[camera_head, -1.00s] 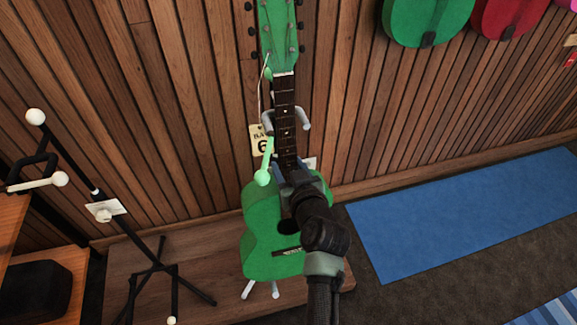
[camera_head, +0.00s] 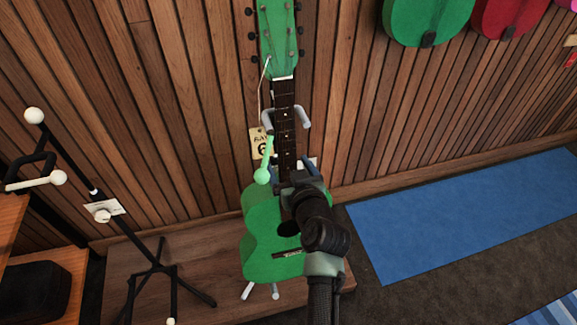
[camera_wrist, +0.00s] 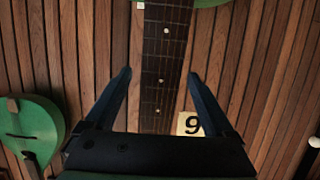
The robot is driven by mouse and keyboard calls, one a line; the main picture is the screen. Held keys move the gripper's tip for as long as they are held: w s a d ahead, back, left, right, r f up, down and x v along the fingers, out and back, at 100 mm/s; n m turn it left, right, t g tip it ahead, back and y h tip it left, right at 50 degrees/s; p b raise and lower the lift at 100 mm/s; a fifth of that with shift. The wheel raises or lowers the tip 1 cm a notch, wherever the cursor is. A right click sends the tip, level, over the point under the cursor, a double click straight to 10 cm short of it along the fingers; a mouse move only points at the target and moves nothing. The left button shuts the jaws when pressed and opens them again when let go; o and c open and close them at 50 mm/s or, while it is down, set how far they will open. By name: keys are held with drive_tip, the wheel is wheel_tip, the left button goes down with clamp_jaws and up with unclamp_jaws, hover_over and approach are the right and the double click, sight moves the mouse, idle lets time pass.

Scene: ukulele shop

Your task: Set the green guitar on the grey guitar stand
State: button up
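The green guitar (camera_head: 262,228) stands upright, leaning slightly back, with its body at the grey guitar stand (camera_head: 303,117). The stand's grey yoke shows on both sides of the dark neck, and its feet show below the body. Contact between body and stand is hidden. My gripper (camera_head: 297,180) is in front of the lower neck, where my wrist covers part of the body. In the wrist view my gripper (camera_wrist: 160,73) is open, one finger on each side of the neck (camera_wrist: 166,60), with gaps on both sides.
A black stand (camera_head: 150,255) with white ball tips is at left, near a wooden shelf (camera_head: 12,225). A pale green ball-tipped rod (camera_head: 264,165) and a price tag (camera_head: 258,143) are left of the neck. Green (camera_head: 425,18) and red (camera_head: 505,15) instruments hang top right. A blue mat (camera_head: 470,210) lies at right.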

drive_tip(key=shift+s+a+f, duration=0.1)
drive_tip(key=shift+s+f, duration=0.1)
drive_tip(key=shift+f, duration=0.3)
drive_tip(key=shift+s+d+r, duration=0.2)
drive_tip(key=shift+s+r, duration=0.1)
drive_tip(key=shift+s, duration=0.1)
drive_tip(key=p+v, duration=0.2)
drive_tip(key=v, duration=1)
drive_tip(key=w+r+t+h, duration=0.1)
drive_tip(key=w+r+t, duration=0.15)
drive_tip(key=r, duration=1.05)
drive_tip(key=w+r+t+h, duration=0.1)
drive_tip(key=w+r+t, duration=0.15)
drive_tip(key=r, duration=1.05)
drive_tip(key=s+a+r+m+t+h, duration=0.15)
drive_tip(key=s+r+t, duration=0.4)
drive_tip(key=r, duration=0.85)
drive_tip(key=s+r+m+t+h, duration=0.1)
drive_tip(key=s+r+m+t, duration=0.15)
drive_tip(key=s+r, duration=0.85)
wheel_tip(320, 180, up, 28)
drive_tip(key=w+p, duration=0.1)
drive_tip(key=p, duration=2.5)
drive_tip(key=shift+w+t+p, duration=0.3)
drive_tip(key=shift+w+t, duration=0.1)
